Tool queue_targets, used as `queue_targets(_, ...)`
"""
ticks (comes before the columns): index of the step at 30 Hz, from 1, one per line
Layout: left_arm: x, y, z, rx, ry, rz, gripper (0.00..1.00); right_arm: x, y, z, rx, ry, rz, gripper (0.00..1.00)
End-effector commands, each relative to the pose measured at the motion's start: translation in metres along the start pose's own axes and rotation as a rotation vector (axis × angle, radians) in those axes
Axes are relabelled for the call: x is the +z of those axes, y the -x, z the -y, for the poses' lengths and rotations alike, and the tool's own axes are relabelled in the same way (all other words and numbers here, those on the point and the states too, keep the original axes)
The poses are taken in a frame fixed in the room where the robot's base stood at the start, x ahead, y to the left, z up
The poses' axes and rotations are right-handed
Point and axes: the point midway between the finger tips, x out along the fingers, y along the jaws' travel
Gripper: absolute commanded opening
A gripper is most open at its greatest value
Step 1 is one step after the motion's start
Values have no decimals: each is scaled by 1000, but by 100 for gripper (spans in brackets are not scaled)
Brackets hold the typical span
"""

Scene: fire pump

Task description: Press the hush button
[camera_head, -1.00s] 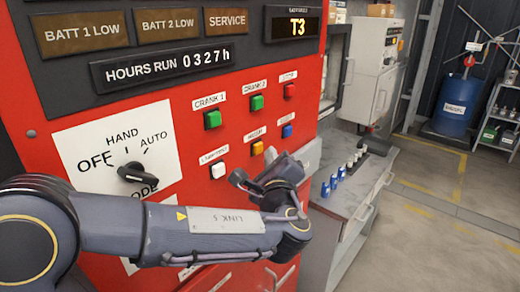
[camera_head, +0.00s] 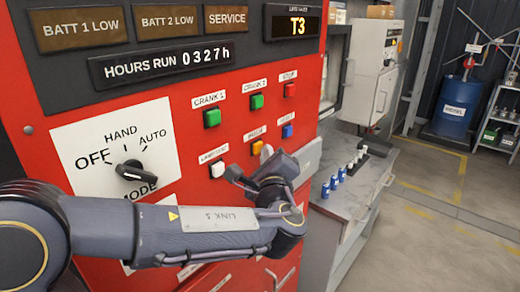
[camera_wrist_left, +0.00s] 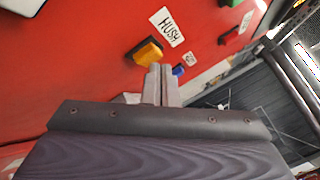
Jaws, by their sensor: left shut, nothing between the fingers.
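The hush button is the amber square button (camera_head: 257,147) on the red panel. In the left wrist view the amber button (camera_wrist_left: 148,52) has a HUSH label (camera_wrist_left: 167,27) beside it. My left gripper (camera_head: 266,153) is just in front of the panel at the amber button's lower right edge in the head view. In the left wrist view its closed fingers (camera_wrist_left: 161,84) point at the panel, with their tips close to the amber button's edge. I cannot tell whether they touch it. The fingers are shut and hold nothing. My right gripper is in neither view.
Close by are a white button (camera_head: 217,169), a blue button (camera_head: 287,131), two green buttons and a red button (camera_head: 290,90). A black mode knob (camera_head: 135,171) is at left. A grey bench (camera_head: 345,205) with small blue and white items stands at right.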

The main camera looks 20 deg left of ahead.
Motion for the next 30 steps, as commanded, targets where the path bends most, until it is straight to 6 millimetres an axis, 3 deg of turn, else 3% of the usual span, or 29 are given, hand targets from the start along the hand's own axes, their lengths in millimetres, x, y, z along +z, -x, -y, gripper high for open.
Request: queue_targets(30, 4, -6, -4, 1, 0, 2, 0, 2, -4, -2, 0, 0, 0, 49)
